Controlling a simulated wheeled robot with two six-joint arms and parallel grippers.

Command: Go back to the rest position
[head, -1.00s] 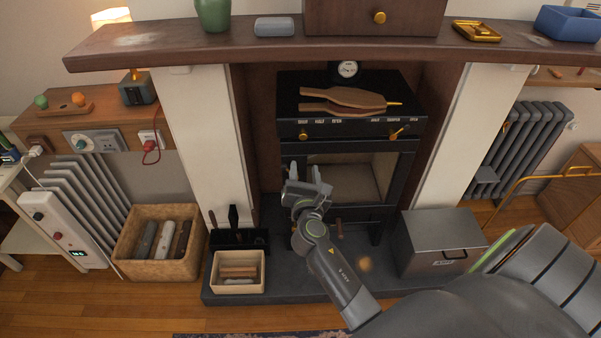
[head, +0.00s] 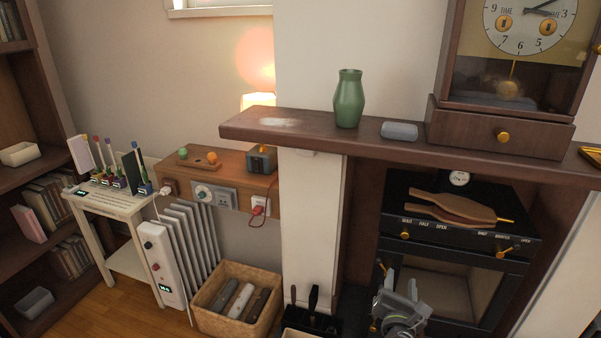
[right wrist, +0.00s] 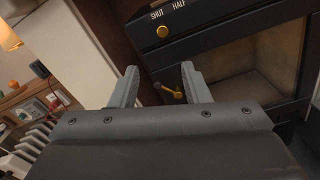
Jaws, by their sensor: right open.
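My right gripper (head: 400,294) is in the lower right of the head view, in front of the dark stove (head: 452,262). In the right wrist view its two grey fingers (right wrist: 161,86) stand apart with nothing held between them. A small brass handle (right wrist: 171,92) on the stove front shows beyond the gap; I cannot tell how far it is from the fingers. My left gripper is not in view.
The mantel shelf (head: 310,134) holds a green vase (head: 348,100) and a clock (head: 515,60). A wicker basket (head: 268,322) stands by the white radiator (head: 190,240). A narrow side table (head: 118,205) and bookshelf (head: 22,160) are at left. Wood floor is bare between them.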

